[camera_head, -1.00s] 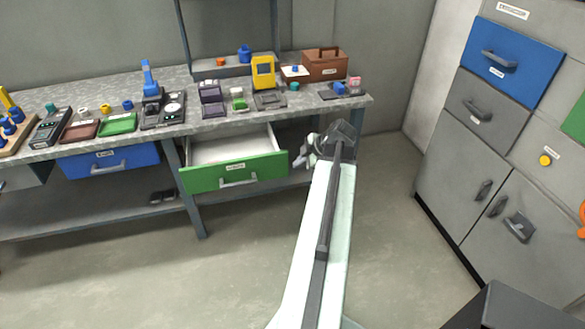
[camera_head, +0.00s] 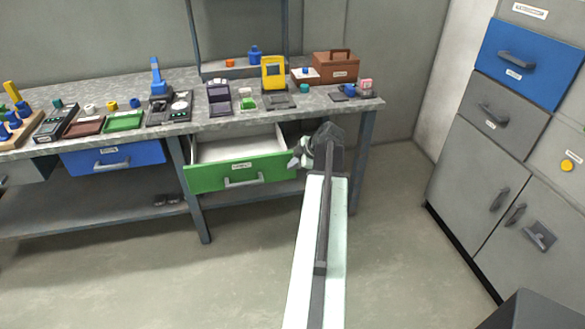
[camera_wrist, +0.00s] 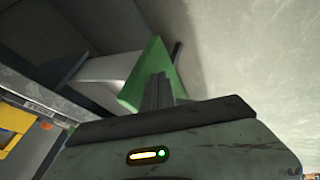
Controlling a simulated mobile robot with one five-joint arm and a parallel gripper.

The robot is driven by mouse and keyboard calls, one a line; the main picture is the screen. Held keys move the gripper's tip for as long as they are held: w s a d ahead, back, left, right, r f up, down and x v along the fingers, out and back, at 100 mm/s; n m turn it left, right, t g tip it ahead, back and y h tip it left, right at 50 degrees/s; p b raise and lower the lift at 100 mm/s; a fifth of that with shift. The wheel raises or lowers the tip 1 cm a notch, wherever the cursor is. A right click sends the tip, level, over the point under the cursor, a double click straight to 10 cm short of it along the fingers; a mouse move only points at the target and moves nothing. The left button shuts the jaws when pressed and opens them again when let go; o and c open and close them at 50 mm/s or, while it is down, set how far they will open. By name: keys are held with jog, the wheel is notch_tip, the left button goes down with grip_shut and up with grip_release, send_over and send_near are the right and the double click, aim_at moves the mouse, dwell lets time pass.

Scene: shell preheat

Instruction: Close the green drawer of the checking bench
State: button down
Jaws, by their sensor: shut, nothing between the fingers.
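The green drawer (camera_head: 215,179) of the checking bench (camera_head: 212,125) is pulled out, with its pale inside showing. Its front carries a label and a grey bar handle (camera_head: 244,181). My gripper (camera_head: 298,160) is at the right end of the drawer front in the head view, shut and empty. In the wrist view, the green drawer front (camera_wrist: 158,72) stands right behind the gripper fingers (camera_wrist: 158,92). The fingers overlap its lower part. I cannot tell whether they touch it.
A closed blue drawer (camera_head: 112,157) is to the left under the same worktop. Instruments and trays stand along the worktop, with a brown box (camera_head: 336,66) at its right. A grey cabinet (camera_head: 470,150) stands at the right. The floor (camera_head: 400,250) between is clear.

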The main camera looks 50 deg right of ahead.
aim_at(282, 137)
jog(key=shift+a, duration=0.2)
jog(key=w+d, duration=0.8)
jog(key=w, duration=0.1)
jog(key=w+d, duration=0.4)
jog(key=w, duration=0.1)
jog(key=shift+w+d, duration=0.2)
jog(key=shift+a, duration=0.1)
